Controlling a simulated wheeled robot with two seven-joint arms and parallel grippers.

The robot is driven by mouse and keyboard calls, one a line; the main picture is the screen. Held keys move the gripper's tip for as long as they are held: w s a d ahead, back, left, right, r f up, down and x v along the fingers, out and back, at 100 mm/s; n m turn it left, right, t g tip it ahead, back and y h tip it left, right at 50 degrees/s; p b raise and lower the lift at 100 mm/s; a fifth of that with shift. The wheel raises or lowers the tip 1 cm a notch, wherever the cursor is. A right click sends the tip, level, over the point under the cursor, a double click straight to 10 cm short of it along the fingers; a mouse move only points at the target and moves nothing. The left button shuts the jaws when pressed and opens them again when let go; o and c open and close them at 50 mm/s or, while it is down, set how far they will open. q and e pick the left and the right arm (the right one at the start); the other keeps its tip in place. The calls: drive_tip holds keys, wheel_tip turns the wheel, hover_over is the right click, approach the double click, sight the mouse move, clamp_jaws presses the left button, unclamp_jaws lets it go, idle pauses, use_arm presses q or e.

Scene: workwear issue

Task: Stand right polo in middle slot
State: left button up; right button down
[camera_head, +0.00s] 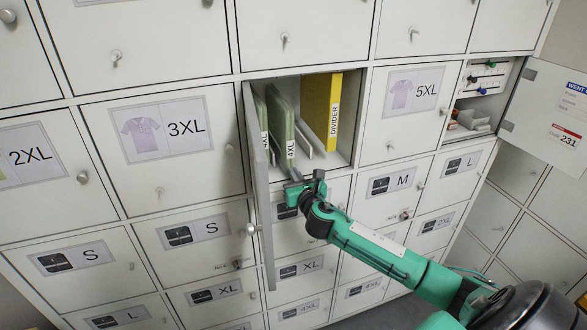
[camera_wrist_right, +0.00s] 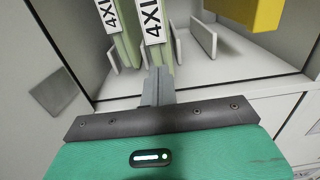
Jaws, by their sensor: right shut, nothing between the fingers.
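Two folded green polos stand on edge at the left of an open locker compartment. The right polo (camera_head: 281,122) carries a 4XL label and also shows in the right wrist view (camera_wrist_right: 170,54). The left polo (camera_head: 260,112) stands close beside it, next to the open door. A yellow divider (camera_head: 320,107) stands at the right. Low white slot walls (camera_wrist_right: 203,38) rise from the compartment floor between the right polo and the divider. My right gripper (camera_head: 293,177) is shut and empty, its tips (camera_wrist_right: 158,76) just in front of the right polo's lower front edge; contact is unclear. My left gripper is out of view.
The open compartment door (camera_head: 258,190) stands out toward me, just left of the gripper. Closed lockers surround the compartment. At the right, another open locker (camera_head: 480,100) holds small items, its door (camera_head: 552,112) swung out right.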

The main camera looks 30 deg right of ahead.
sight(288, 162)
drive_tip(key=shift+w+d, duration=0.15)
drive_tip(key=shift+w, duration=0.5)
drive_tip(key=x, duration=0.5)
drive_tip(key=shift+w, duration=0.4)
drive_tip(key=shift+d+f, duration=0.1)
